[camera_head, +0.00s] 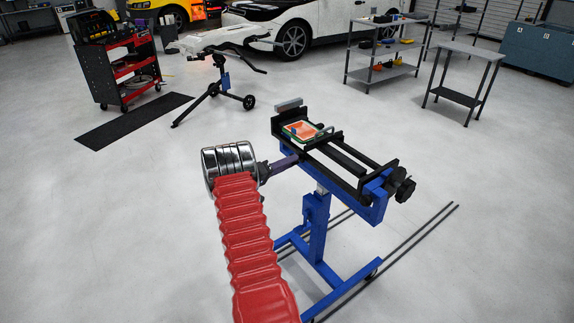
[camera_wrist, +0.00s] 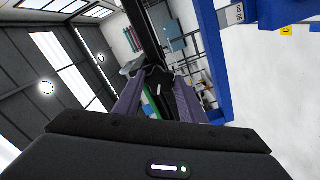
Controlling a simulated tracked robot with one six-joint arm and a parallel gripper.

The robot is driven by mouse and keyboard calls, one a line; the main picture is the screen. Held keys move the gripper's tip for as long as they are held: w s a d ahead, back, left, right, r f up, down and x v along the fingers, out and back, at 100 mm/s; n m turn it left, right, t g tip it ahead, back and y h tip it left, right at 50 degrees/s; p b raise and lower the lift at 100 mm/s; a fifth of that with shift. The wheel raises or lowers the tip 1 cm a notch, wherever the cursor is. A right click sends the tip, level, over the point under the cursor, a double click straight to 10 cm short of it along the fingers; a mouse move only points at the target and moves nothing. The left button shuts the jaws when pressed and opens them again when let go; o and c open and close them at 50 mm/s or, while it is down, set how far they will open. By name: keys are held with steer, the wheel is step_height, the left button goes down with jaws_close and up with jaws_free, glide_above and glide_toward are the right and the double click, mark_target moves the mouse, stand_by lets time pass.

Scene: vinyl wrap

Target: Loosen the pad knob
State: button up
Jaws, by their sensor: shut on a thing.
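My gripper (camera_head: 292,160) reaches from the left to the near side of a blue and black stand (camera_head: 318,208). In the wrist view, my gripper's purple fingers (camera_wrist: 157,85) are closed around a dark, lobed knob (camera_wrist: 158,76), which looks like the pad knob. In the head view this knob is hidden behind the fingers and the stand's black rail. Another black knob (camera_head: 404,188) sits at the right end of the stand, apart from my gripper. A small tray with an orange item (camera_head: 301,131) rests on top of the stand, just beyond the fingertips.
The stand's blue base and long dark floor rails (camera_head: 420,238) spread to the lower right. A red tool cart (camera_head: 118,68), a work stand (camera_head: 222,78), a shelf (camera_head: 384,50) and a small table (camera_head: 466,75) stand farther back.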

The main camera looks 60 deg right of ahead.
steer(key=shift+w+r+n, duration=0.1)
steer(key=shift+n, duration=5.9)
steer(key=shift+w+n, duration=0.1)
steer(key=shift+n, duration=5.9)
steer(key=o, duration=1.1)
steer(key=shift+c, duration=0.2)
steer(key=v, duration=1.3)
steer(key=shift+a, duration=0.35)
steer(key=shift+w, duration=0.15)
